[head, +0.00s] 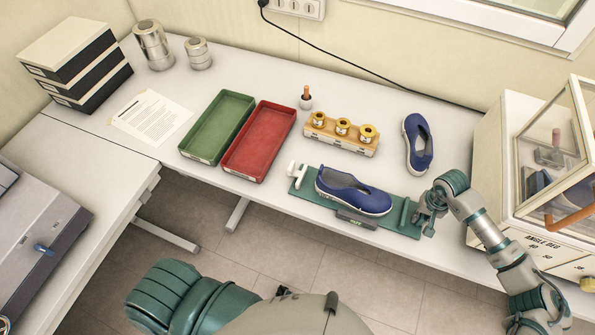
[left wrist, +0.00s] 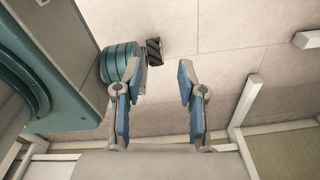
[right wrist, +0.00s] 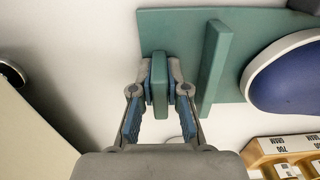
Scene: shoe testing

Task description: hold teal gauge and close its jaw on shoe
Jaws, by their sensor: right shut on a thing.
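The teal gauge (head: 310,188) lies flat along the front edge of the table. A blue shoe (head: 352,192) with a white sole rests on it. In the right wrist view the upright teal jaw plate (right wrist: 213,70) stands beside the shoe's end (right wrist: 290,78), with a gap between them. My right gripper (right wrist: 160,75) is shut on a teal upright tab (right wrist: 160,88) just outside the jaw plate. In the head view my right gripper (head: 425,212) is at the gauge's right end. My left gripper (left wrist: 157,70) is open and empty, above the floor, outside the head view.
A second blue shoe (head: 417,145) and a wooden block with brass weights (head: 342,137) stand behind the gauge. Green (head: 217,127) and red (head: 260,140) trays lie to the left. A glass-fronted tester (head: 545,165) stands close by my right arm.

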